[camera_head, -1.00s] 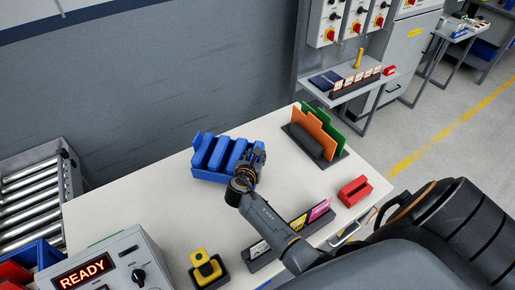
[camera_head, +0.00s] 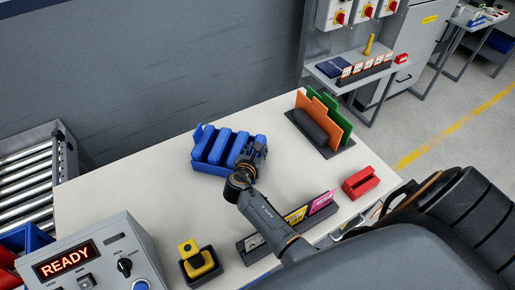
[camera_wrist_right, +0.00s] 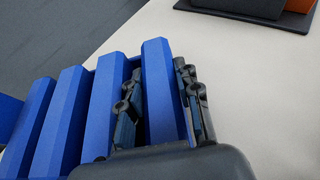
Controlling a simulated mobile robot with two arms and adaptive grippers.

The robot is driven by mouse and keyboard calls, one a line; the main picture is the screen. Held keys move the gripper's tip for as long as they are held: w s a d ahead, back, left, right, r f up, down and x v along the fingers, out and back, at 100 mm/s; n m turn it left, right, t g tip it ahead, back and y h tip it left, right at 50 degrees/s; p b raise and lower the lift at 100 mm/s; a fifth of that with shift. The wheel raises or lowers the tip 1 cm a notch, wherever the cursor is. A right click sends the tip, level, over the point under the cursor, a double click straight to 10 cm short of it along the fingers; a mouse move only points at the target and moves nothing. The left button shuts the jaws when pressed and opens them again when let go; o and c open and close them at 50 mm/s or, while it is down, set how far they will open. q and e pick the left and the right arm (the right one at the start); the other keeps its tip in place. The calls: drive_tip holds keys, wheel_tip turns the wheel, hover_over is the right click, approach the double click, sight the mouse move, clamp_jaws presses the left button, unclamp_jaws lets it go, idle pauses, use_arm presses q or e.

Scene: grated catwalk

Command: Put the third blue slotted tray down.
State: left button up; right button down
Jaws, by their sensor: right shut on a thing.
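The blue slotted tray (camera_head: 222,148) is at the back of the pale table, left of centre in the head view, with several raised ribs side by side. My right gripper (camera_head: 255,158) is at its right end. In the wrist view, the gripper's two dark fingers (camera_wrist_right: 160,98) straddle the rightmost rib of the blue tray (camera_wrist_right: 66,118), one finger in the slot and one outside, and are shut on it. The tray looks level and low over the table; whether its underside touches is hidden. My left gripper is not in view.
On the table (camera_head: 130,185) stand a rack with orange and green panels (camera_head: 320,122), a red slotted block (camera_head: 360,182), a card holder (camera_head: 290,222), a yellow part (camera_head: 197,258) and a READY control box (camera_head: 90,262). Table left of the tray is clear.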

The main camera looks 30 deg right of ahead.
drive_tip(key=c, duration=1.1)
unclamp_jaws()
drive_tip(key=shift+d, duration=0.1)
drive_tip(key=shift+o, duration=0.8)
drive_tip(key=shift+d+f, duration=0.1)
drive_tip(key=shift+r, duration=0.3)
drive_tip(key=p+v, duration=0.1)
drive_tip(key=v, duration=0.1)
drive_tip(key=p+v, duration=0.3)
drive_tip(key=v, duration=0.1)
drive_tip(key=shift+r+p, duration=0.3)
drive_tip(key=shift+p, duration=0.1)
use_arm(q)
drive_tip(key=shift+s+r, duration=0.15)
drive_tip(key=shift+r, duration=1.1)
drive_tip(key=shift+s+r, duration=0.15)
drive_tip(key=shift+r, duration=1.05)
use_arm(e)
drive_tip(key=shift+f+v, duration=0.2)
drive_tip(key=shift+v, duration=2.65)
